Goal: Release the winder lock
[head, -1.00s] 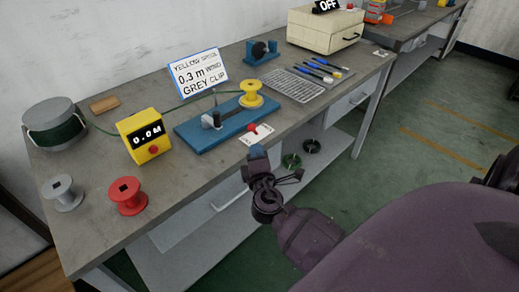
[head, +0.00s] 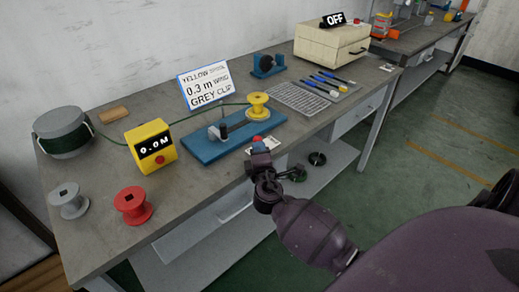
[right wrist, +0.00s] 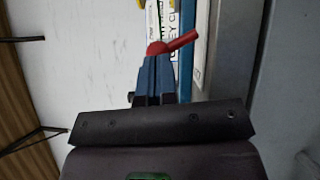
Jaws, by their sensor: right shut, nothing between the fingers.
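The winder has a blue base (head: 205,150) on the bench, with a yellow spool (head: 258,105) at its right end and a grey part near its middle. A red lever (right wrist: 180,41) on a white label plate (head: 272,146) is at the bench's front edge, beside the base. My right gripper (head: 260,146) has blue fingers, shut and empty. Its tips are right at the red lever's round end in the right wrist view (right wrist: 155,58); I cannot tell whether they touch. The gripper hides most of the lever in the head view. My left gripper is not in view.
A yellow meter (head: 151,146) reads 0.0 M. A sign (head: 204,86) reads yellow spool, 0.3 m wind, grey clip. Green cord runs from a drum (head: 62,133) to the yellow spool. Grey (head: 69,200) and red (head: 132,205) spools stand at the front left. Pens and a grid tray lie right.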

